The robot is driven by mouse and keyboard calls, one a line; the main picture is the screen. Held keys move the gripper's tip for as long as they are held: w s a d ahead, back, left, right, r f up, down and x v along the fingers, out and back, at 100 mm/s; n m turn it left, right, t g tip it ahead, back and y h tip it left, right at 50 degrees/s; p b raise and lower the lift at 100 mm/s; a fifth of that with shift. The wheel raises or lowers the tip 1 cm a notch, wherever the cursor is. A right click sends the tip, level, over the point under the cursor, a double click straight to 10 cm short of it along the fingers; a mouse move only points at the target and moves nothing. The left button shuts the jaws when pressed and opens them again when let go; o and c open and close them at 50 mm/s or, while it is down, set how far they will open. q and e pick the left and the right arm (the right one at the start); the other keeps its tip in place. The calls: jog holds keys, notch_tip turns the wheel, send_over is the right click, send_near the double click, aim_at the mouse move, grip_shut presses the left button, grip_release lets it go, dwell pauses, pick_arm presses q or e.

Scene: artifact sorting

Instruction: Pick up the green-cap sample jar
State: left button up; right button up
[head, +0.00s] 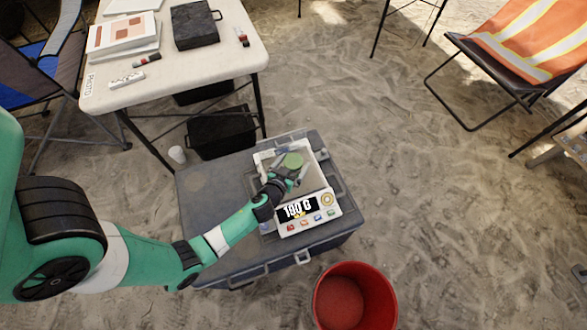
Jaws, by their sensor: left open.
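The green-cap sample jar (293,160) stands on the pan of a white digital scale (321,217), whose display reads about 100 g. Only its round green cap shows clearly; its body is mostly hidden. My left gripper (287,170) is open at the jar, with its fingers close around or beside the cap. I cannot tell whether the fingers touch the jar. My right gripper is not in view.
The scale sits on a dark grey case (205,215) on sandy ground. A red bucket (387,285) stands in front of the case. A white table (195,78) with a black box (194,27) is behind left. An orange chair (530,45) is at right.

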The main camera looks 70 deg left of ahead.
aim_at(293, 162)
pick_arm(q)
jog(key=shift+s, duration=0.1)
jog(key=shift+d, duration=0.1)
jog(key=shift+c, duration=1)
grip_shut()
jog(key=shift+r+p, duration=0.55)
jog(key=shift+r, duration=0.05)
notch_tip(293, 162, up, 3)
jog(key=shift+s+d+p, duration=0.1)
jog(key=shift+p, duration=1.1)
jog(key=s+d+r+p, duration=0.5)
jog(key=s+d+r, duration=0.3)
jog(key=d, duration=0.3)
jog(key=shift+r, duration=0.4)
